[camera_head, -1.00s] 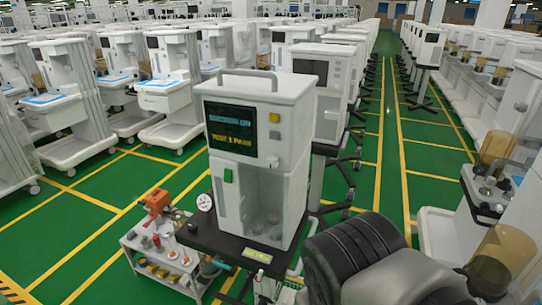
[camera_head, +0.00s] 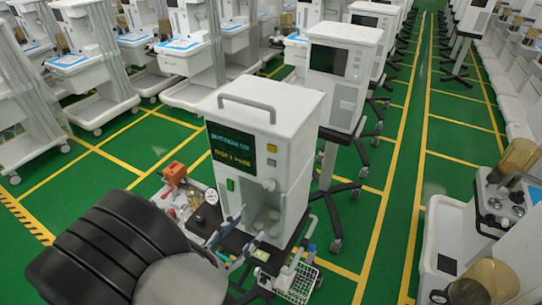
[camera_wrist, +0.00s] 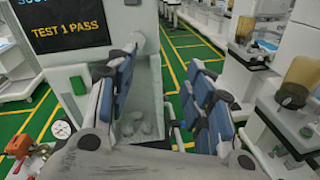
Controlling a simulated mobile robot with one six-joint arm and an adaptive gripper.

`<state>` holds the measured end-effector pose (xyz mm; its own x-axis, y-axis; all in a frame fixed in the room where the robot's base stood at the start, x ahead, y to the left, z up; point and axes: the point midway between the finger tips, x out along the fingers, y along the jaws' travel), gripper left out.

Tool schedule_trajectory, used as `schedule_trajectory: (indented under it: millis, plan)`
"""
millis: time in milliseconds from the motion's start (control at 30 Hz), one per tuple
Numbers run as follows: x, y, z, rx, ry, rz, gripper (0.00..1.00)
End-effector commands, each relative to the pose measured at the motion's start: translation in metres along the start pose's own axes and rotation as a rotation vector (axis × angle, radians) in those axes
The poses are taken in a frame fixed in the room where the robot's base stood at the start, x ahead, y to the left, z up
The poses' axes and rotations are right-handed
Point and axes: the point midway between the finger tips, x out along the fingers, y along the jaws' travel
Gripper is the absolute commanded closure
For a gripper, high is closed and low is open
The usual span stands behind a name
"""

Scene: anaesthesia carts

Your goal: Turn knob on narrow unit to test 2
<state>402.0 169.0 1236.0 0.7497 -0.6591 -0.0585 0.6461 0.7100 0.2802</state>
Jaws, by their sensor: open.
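The narrow unit (camera_head: 270,120) is a tall white cabinet with a top handle, in the middle of the head view. Its dark screen (camera_head: 232,147) has two text lines; in the wrist view the screen (camera_wrist: 70,30) reads "TEST 1 PASS". Small knobs (camera_head: 271,162) sit right of the screen, and a green button (camera_head: 230,185) is below it. My gripper (camera_head: 245,235) is in front of the unit's lower part. In the wrist view my gripper (camera_wrist: 165,95) has its blue-padded fingers wide apart with nothing between them. The left finger overlaps the unit's front and hides part of it.
A small cart with a red-orange device (camera_head: 174,172) and a round gauge (camera_head: 211,196) stand left of the unit. A white wire basket (camera_head: 300,282) is at its lower right. Another tall unit (camera_head: 345,65) stands behind. Green floor is open to the right.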

Motion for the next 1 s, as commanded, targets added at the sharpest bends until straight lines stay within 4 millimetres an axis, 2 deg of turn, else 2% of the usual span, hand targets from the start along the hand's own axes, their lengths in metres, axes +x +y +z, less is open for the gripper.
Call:
schedule_trajectory:
  millis: [33, 133, 300, 467, 800, 1000]
  plan:
    - [-0.010, 0.008, -0.003, -0.030, -0.009, 0.056, 0.52]
    - [-0.020, 0.018, -0.012, -0.058, -0.019, 0.126, 0.52]
    - [-0.014, 0.022, -0.016, -0.067, -0.024, 0.149, 0.52]
    - [0.013, 0.024, -0.015, -0.067, -0.023, 0.143, 0.52]
    - [0.088, 0.035, -0.013, -0.065, -0.023, 0.140, 0.52]
    - [0.125, 0.040, -0.012, -0.065, -0.023, 0.142, 0.52]
